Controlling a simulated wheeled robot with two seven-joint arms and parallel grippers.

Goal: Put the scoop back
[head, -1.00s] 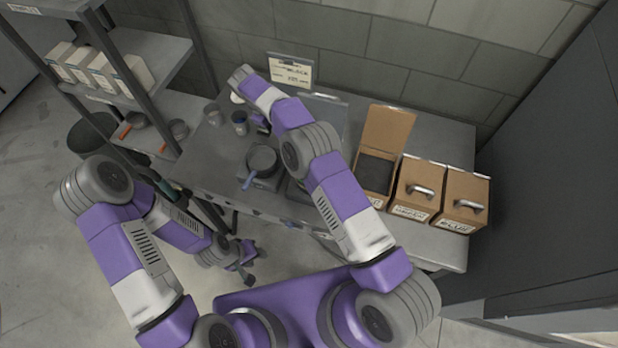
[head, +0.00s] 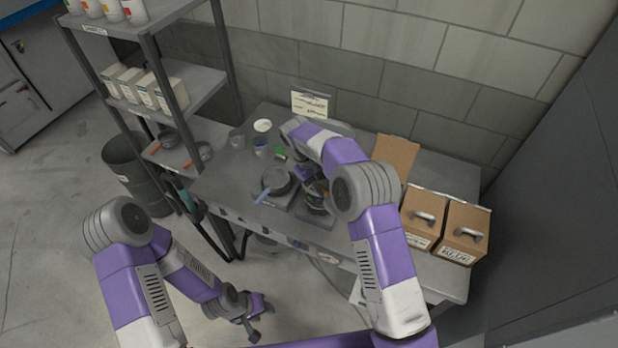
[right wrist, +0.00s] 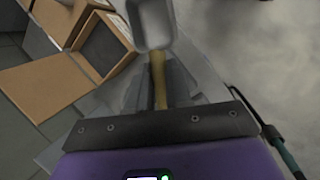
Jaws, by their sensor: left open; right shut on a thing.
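The scoop has a grey metal bowl (right wrist: 152,22) and a yellowish handle (right wrist: 158,78) in the right wrist view. My right gripper (right wrist: 160,92) is shut on that handle. In the head view my right gripper (head: 308,176) is over the table, just right of the pan, partly hidden by my arm; I cannot make out the scoop clearly there. An open cardboard box with a dark inside (right wrist: 104,44) is at upper left in the wrist view; in the head view its raised lid (head: 396,156) shows and my arm hides its inside. My left gripper (head: 258,318) is open and empty, over the floor before the table.
A pan with a blue handle (head: 275,181), cups (head: 260,147) and a sign (head: 312,103) stand on the table. Two shut boxes (head: 422,216) (head: 463,232) with handles stand at its right. A shelf rack (head: 183,85) and a bin (head: 135,172) are at left.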

